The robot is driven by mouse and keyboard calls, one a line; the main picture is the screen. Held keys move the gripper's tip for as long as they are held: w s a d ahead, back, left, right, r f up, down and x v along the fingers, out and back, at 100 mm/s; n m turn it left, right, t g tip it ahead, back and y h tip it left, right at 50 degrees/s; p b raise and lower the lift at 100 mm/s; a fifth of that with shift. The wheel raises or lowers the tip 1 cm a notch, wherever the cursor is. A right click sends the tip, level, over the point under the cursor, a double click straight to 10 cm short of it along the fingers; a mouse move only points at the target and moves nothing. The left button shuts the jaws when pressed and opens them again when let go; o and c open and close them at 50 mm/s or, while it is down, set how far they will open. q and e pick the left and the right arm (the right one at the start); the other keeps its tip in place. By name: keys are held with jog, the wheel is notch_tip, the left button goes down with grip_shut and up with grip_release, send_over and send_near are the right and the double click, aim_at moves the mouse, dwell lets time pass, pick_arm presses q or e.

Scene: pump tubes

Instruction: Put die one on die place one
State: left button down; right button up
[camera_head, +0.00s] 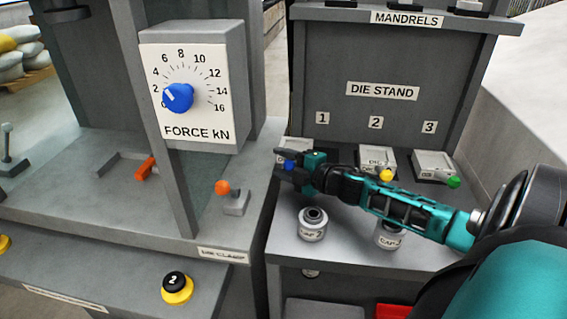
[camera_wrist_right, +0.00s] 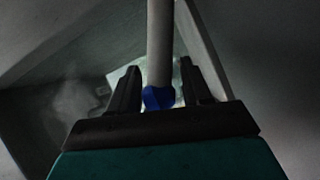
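Die one, a pale block (camera_head: 296,146) with a blue knob (camera_head: 289,166), sits on the die stand (camera_head: 383,91) below the label "1" (camera_head: 322,118). My right gripper (camera_head: 281,163) reaches in from the right and hides much of the block's front. In the right wrist view the blue knob (camera_wrist_right: 158,98) lies between the fingers of the right gripper (camera_wrist_right: 159,72), with a gap on each side. The fingers look open. The surface of place one under the block is hidden. My left gripper is not in view.
Die two with a yellow knob (camera_head: 386,175) and die three with a green knob (camera_head: 453,181) stand to the right. Two caps (camera_head: 312,225) (camera_head: 390,235) stand in front, near my right arm. The press with its force dial (camera_head: 188,90) is at the left.

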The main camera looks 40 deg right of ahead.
jog(key=shift+o, duration=0.7)
jog(key=shift+r, duration=0.15)
jog(key=shift+s, duration=0.35)
jog(key=shift+s+d+r+p, duration=0.15)
jog(key=shift+s+d, duration=0.05)
jog(key=shift+s, duration=0.9)
jog(key=shift+s+d+r+p, duration=0.15)
jog(key=shift+s+d, duration=0.05)
jog(key=shift+s, duration=0.9)
jog(key=shift+s+d+r+p, duration=0.15)
jog(key=shift+s+d, duration=0.05)
jog(key=shift+s, duration=0.9)
